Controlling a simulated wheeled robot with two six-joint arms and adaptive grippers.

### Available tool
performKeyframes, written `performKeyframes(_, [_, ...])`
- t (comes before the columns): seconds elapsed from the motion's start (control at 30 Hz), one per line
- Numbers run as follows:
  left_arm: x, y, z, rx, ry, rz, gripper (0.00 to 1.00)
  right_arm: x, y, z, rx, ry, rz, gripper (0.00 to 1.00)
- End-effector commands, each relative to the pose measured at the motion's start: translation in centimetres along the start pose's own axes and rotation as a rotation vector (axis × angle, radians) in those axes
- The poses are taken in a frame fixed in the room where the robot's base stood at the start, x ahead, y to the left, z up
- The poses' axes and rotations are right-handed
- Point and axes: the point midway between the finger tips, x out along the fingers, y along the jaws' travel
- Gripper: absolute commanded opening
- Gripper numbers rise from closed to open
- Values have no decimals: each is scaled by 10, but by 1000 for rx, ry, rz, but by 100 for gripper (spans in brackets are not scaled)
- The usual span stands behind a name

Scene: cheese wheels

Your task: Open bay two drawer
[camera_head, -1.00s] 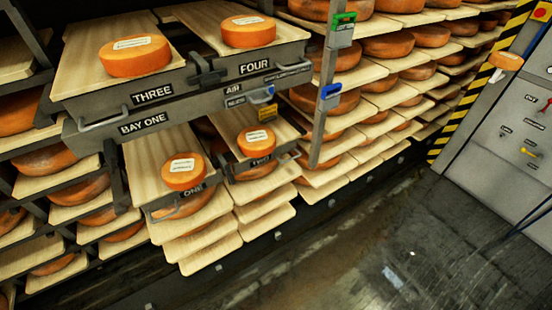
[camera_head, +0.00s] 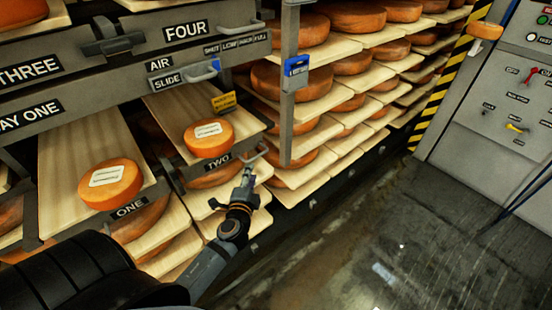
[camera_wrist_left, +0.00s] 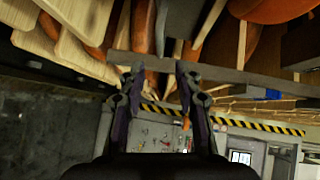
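The drawer labelled TWO (camera_head: 218,161) in bay two is a wooden board with a dark front and a cheese wheel (camera_head: 208,138) on it. Its pale bar handle (camera_head: 252,155) is at the front's right end. My left gripper (camera_head: 249,172) is just below and beside this handle; whether it touches is too small to tell. In the left wrist view its two fingers (camera_wrist_left: 160,72) stand apart with a gap between them, and no held thing shows there. The handle cannot be made out in that view. My right gripper is not in view.
Drawer ONE (camera_head: 130,208) with its cheese wheel is to the left. Drawer FOUR (camera_head: 186,30) and the AIR SLIDE handle (camera_head: 200,72) are above. A grey upright post (camera_head: 288,110) with a blue tag stands close to the right. The floor (camera_head: 400,250) is clear.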

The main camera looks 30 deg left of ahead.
Motion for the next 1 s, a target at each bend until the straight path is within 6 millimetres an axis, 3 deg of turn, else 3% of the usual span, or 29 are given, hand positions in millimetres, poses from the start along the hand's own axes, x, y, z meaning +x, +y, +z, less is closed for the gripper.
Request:
performKeyframes(0.17, [18, -1, 0, -1, 0, 1, 34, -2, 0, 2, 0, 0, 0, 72])
performKeyframes(0.4, [70, 0, 0, -1, 0, 1, 34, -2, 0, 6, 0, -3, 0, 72])
performKeyframes(0.6, [98, 1, 0, -2, 0, 3, 34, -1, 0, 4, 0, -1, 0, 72])
performKeyframes(0.97, [105, 1, 0, -3, 0, 4, 34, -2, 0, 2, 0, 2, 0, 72])
performKeyframes(1.0, [105, 1, 0, -3, 0, 4, 28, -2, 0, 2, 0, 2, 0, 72])
